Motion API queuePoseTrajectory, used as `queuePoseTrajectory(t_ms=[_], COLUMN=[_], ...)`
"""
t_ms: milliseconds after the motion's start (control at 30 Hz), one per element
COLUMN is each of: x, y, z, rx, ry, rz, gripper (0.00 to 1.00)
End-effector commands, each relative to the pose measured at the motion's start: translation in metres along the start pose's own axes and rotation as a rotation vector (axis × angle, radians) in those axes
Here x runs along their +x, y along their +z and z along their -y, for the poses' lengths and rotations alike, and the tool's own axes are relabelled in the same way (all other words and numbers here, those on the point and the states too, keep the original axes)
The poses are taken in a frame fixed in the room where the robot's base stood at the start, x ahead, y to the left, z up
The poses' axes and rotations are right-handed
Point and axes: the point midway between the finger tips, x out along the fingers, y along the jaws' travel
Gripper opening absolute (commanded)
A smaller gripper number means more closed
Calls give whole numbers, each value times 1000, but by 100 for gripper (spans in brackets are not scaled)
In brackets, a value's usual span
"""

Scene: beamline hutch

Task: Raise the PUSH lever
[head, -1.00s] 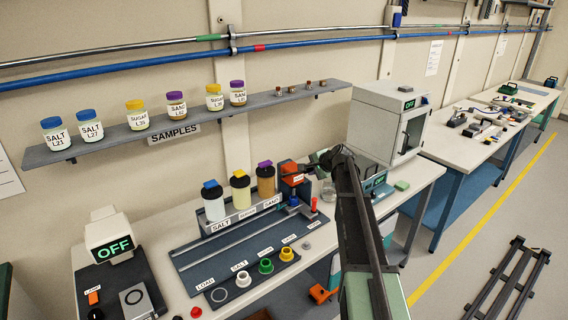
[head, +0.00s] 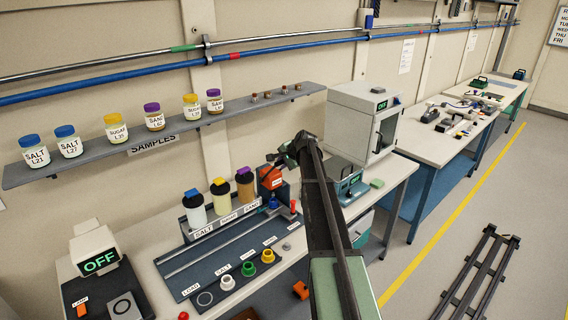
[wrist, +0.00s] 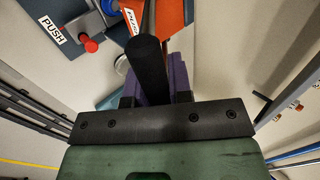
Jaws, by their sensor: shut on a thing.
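In the wrist view, my gripper (wrist: 148,92) is shut on a black cylindrical handle (wrist: 148,65), with purple finger pads on both sides. A metal rod runs from the handle's far end past an orange panel (wrist: 173,15). A white PUSH label (wrist: 52,30) lies to the left, beside a grey fitting with a red knob (wrist: 90,45); the gripper is apart from that knob. In the head view, my gripper (head: 285,157) is just above and right of the orange box (head: 269,177), and the red knob (head: 293,206) stands below it. The handle's far attachment is hidden.
Black-lidded containers (head: 222,197) stand left of the orange box. A teal device (head: 347,182) and white cabinet (head: 350,125) stand right of the arm. Labelled jars (head: 115,130) line the shelf above.

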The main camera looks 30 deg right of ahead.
Motion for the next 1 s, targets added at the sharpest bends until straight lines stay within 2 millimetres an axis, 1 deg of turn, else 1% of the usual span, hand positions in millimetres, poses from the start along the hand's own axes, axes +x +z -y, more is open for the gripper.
queuePoseTrajectory(t_ms=[33,67,200,233,467,567,667,767,900,1000], x=[0,0,0,0,0,-6,-20,-44,-83,-103], y=[0,0,0,0,0,0,1,1,2,1], z=[0,0,0,0,0,1,3,5,6,5], rx=[0,0,0,0,0,0,-1,1,0,1], ry=[-1,-1,-1,-1,0,0,0,0,-1,-1], rz=[0,0,0,0,0,0,-1,-1,-1,0], gripper=[0,21,42,45,45,45,45,45,45,45])
